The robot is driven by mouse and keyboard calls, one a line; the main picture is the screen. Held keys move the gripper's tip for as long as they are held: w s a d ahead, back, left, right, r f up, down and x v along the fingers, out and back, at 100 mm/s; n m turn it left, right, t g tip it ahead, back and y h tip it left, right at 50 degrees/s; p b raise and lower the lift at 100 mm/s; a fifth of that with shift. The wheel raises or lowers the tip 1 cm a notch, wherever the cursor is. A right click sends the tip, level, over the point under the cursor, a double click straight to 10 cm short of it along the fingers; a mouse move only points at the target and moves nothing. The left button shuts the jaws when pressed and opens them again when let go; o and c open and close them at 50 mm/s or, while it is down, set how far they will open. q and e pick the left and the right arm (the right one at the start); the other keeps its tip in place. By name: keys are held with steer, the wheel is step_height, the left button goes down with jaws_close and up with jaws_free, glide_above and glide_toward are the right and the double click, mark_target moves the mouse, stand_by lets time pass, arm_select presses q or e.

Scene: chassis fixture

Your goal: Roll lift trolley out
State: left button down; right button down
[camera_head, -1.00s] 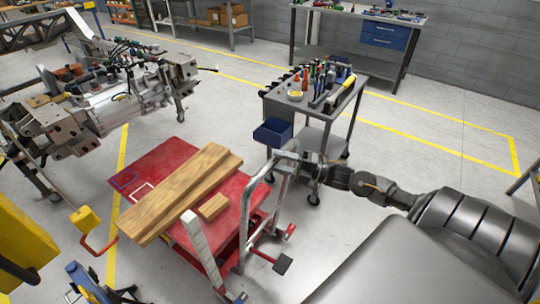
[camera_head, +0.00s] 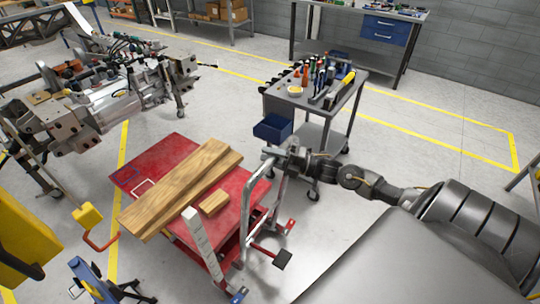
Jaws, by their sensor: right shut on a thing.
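The lift trolley (camera_head: 172,151) has a red platform carrying wooden boards (camera_head: 185,185) and a small wooden block (camera_head: 214,202). Its grey tubular handle (camera_head: 278,197) rises at the right end, toward me. My right gripper (camera_head: 272,155) is at the top of the handle, shut on it; the fingers partly cover the bar. A pale upright post (camera_head: 199,238) stands at the trolley's near side. My left gripper is not in view.
A metal chassis assembly (camera_head: 110,95) is at the upper left. Yellow and blue equipment (camera_head: 25,240) stands at lower left. Open floor lies right of the tool cart.

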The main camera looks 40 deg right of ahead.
steer(key=shift+s+f, duration=0.25)
steer(key=shift+s, duration=0.1)
steer(key=shift+s+d, duration=0.1)
steer(key=shift+s, duration=0.1)
steer(key=shift+s+d+r, duration=0.2)
steer(key=shift+s+d, duration=0.1)
steer(key=shift+s, duration=0.25)
steer(key=c, duration=1.4)
jaws_free()
steer(key=shift+s+r, duration=0.1)
steer(key=shift+o, duration=1.2)
steer(key=shift+w+a, duration=0.2)
steer(key=shift+w, duration=0.2)
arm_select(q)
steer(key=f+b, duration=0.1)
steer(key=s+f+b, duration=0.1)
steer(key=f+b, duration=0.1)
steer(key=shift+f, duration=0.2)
arm_select(e)
steer(key=v, duration=1.1)
